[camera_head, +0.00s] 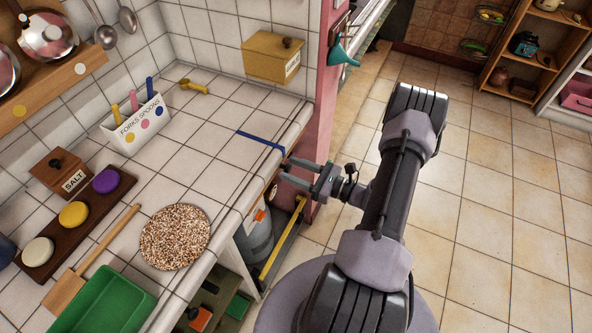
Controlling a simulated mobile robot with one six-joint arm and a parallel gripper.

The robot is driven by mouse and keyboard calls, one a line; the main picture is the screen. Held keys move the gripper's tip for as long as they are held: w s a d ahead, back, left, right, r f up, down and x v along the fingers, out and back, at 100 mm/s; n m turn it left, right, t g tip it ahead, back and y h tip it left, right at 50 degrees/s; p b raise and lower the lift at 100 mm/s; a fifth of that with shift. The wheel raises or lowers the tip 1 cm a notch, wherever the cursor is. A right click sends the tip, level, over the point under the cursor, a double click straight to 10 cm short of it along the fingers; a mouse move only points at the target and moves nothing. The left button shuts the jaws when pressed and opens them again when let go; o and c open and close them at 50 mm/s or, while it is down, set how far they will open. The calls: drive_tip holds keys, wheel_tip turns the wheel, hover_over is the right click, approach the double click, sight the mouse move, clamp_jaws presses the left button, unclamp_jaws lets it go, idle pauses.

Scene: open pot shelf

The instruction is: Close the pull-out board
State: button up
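My gripper (287,169) is at the front edge of the white tiled counter (190,190), near its far right corner. Its two fingers are apart and point left toward the counter front. A small brown piece (272,191) shows just under the counter edge, close to the lower finger. It may be part of the pull-out board, but I cannot tell. Most of what lies under the counter edge is hidden, so how far the board is out does not show. I cannot tell whether the fingers touch anything.
A grey cylinder (254,241) and a yellow bar (283,238) are below the counter. A pink post (326,110) stands beyond the gripper. A round speckled mat (174,236), green tray (105,303) and cutlery holder (136,124) are on the counter. Tiled floor at right is clear.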

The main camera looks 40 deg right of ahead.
drive_tip(key=shift+s, duration=0.1)
idle(0.3)
drive_tip(key=p+v, duration=0.3)
drive_tip(key=v, duration=1.4)
drive_tip(key=shift+s+d, duration=0.15)
drive_tip(key=w+a+r+n+g+y, duration=0.2)
drive_tip(key=w+a+r+n+g, duration=0.35)
drive_tip(key=a+r+n, duration=0.2)
drive_tip(key=w+a+r+n+g+y, duration=0.1)
drive_tip(key=w+a+r+n+g, duration=0.3)
drive_tip(key=a+r+n+g, duration=0.4)
drive_tip(key=s+a+r+n+t+h, duration=0.1)
drive_tip(key=s+a+r+n+h, duration=0.2)
drive_tip(key=a+r+n, duration=0.3)
drive_tip(key=s+a+r+n+t+h, duration=0.1)
drive_tip(key=s+a+r+n+h, duration=0.3)
drive_tip(key=a+r, duration=0.6)
drive_tip(key=shift+s+a+n+t+h, duration=0.35)
drive_tip(key=shift+a+n+h, duration=0.05)
drive_tip(key=shift+a+n, duration=0.45)
